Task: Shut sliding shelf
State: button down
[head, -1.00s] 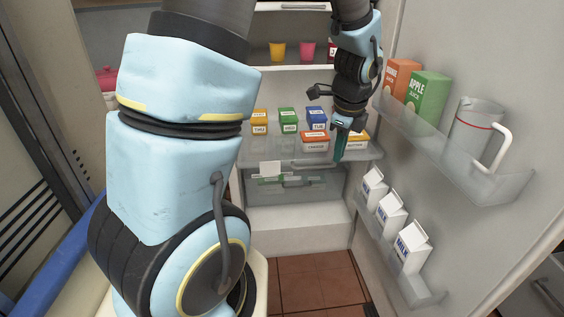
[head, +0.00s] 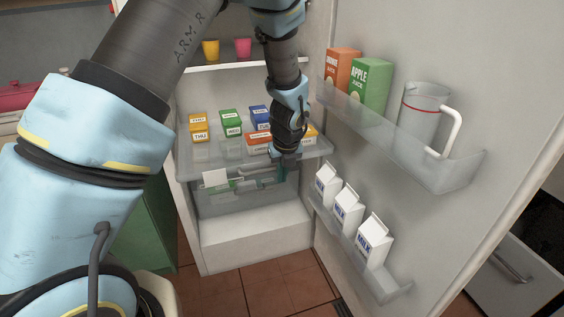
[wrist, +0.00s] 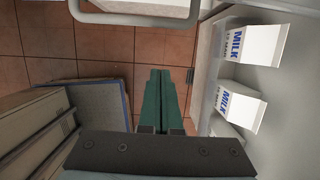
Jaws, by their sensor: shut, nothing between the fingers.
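The sliding shelf (head: 318,150) is a clear tray inside the open fridge and stands out toward me. It carries a yellow box (head: 198,127), a green box (head: 231,122), a blue box (head: 260,117) and an orange box (head: 259,139). My gripper (head: 270,175) is at the shelf's front right, low near its front edge. Its teal fingers are together and empty in the wrist view (wrist: 160,95). My wrist hides part of the shelf's right side, and I cannot tell whether the fingers touch it.
A clear drawer (head: 225,203) lies below the shelf. A pale bar handle (wrist: 135,18) crosses the top of the wrist view. The open door on the right holds milk cartons (head: 347,208), juice boxes (head: 369,84) and a jug (head: 421,112). The tiled floor (head: 275,285) is clear.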

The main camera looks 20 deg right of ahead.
jog(key=shift+w+d+f+p, duration=0.1)
jog(key=shift+w+p, duration=0.1)
jog(key=shift+w, duration=0.5)
jog(key=shift+w+d+f+p, duration=0.15)
jog(key=shift+w+p, duration=0.1)
jog(key=shift+w, duration=0.45)
jog(key=shift+w+d+f+p, duration=0.1)
jog(key=shift+w+p, duration=0.1)
jog(key=shift+w, duration=0.5)
